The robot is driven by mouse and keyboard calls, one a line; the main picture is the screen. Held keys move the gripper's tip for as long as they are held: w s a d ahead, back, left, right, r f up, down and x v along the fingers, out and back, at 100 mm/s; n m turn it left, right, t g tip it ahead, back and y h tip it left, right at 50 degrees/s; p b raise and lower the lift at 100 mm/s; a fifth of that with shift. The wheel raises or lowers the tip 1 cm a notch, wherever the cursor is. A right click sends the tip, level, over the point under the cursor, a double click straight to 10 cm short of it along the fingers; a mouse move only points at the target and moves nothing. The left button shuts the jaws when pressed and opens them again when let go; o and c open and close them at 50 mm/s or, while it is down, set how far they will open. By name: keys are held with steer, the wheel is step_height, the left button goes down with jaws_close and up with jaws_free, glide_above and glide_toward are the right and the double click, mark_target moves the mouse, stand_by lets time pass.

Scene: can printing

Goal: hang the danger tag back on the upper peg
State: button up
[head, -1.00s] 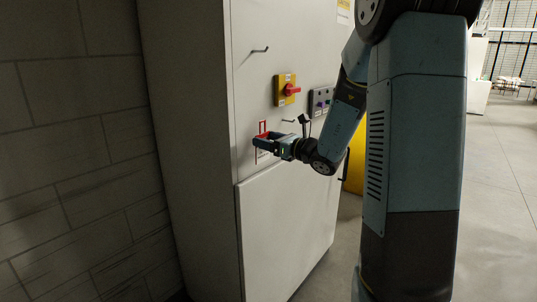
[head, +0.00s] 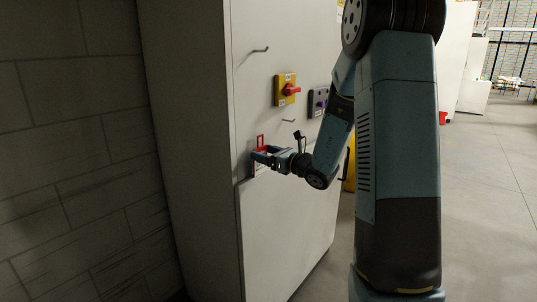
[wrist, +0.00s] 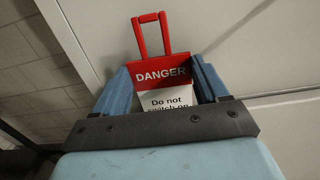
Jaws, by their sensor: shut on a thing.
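The danger tag (wrist: 162,76) has a red header reading DANGER, a white lower part with black text and a red loop on top. My gripper (wrist: 160,88) is shut on the tag's two side edges, and the loop points up. In the head view my gripper (head: 263,155) holds the tag in front of the grey cabinet, low on its upper panel. The upper peg (head: 260,50) is a bare thin rod well above the tag. A lower peg (head: 288,121) is bare, up and right of my gripper. The tag's lower end is hidden in the wrist view.
A yellow switch plate with a red rotary knob (head: 287,89) sits between the pegs in height. A dark control box (head: 318,102) is to its right. A brick wall (head: 75,150) stands left of the cabinet. Open floor (head: 490,200) lies to the right.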

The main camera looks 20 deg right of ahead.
steer(key=o, duration=1.1)
steer(key=v, duration=1.2)
steer(key=s+a+r+n+g, duration=0.3)
steer(key=s+a+n+g, duration=0.8)
steer(key=s+a+n, duration=0.4)
steer(key=s+d+r+n+t+h, duration=0.1)
steer(key=s+d+r+n+h, duration=0.3)
steer(key=s+d+n+h, duration=0.5)
steer(key=s+n+h, duration=0.1)
steer(key=s+n, duration=0.2)
steer(key=n, duration=0.1)
steer(key=shift+s+r+n+t+h, duration=0.15)
steer(key=shift+r+n+t+h, duration=0.15)
steer(key=shift+r+n+t, duration=0.1)
